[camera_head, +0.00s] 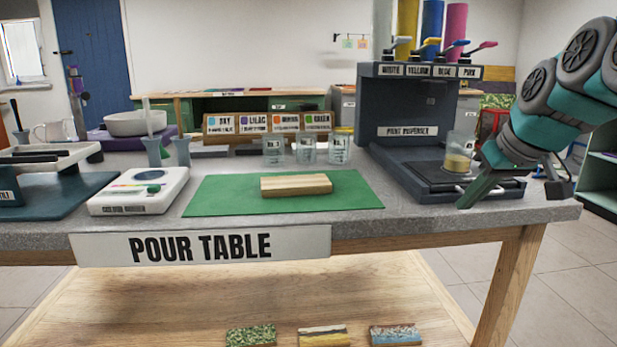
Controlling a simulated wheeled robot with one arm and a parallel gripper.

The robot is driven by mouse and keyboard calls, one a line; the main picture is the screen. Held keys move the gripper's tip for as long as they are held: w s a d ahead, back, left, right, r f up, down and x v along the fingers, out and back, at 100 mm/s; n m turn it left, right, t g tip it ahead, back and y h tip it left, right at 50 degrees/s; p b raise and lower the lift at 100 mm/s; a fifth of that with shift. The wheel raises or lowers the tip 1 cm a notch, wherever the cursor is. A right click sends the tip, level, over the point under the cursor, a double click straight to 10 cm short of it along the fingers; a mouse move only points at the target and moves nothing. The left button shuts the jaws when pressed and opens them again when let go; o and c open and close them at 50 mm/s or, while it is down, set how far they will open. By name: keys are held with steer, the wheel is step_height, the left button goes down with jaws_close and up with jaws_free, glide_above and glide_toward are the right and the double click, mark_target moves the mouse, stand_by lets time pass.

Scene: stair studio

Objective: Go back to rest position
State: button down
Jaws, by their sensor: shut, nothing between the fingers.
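My gripper (470,198) hangs at the right from my teal and grey arm, pointing down and to the left. Its fingers are shut and hold nothing. The fingertips are low over the front of the dark paint dispenser (415,118), near its tray. A clear cup with yellowish paint in the bottom (458,163) stands on the dispenser tray, just left of and behind my gripper in the picture. I cannot tell whether the fingers touch the cup or tray.
The grey pour table (360,217) holds a green mat (225,195) with a wooden block (296,184), several clear cups (306,150) behind it, and a white scale (138,190) at left. Painted blocks (323,336) lie on the lower shelf. Floor right of the table is clear.

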steer(key=s+a+f+g+h, duration=0.1)
steer(key=s+a+f+g, duration=0.2)
steer(key=s+a+f, duration=0.55)
steer(key=s+a+f+g, duration=0.3)
steer(key=s+a+f, duration=0.2)
steer(key=s+f, duration=0.6)
steer(key=s+f+m+g, duration=0.1)
steer(key=s+f+g, duration=0.1)
steer(key=s+f, duration=0.7)
steer(key=shift+s+f+m+h, duration=0.25)
steer(key=shift+s+m+h, duration=0.15)
steer(key=shift+s, duration=0.3)
steer(key=shift+a, duration=0.1)
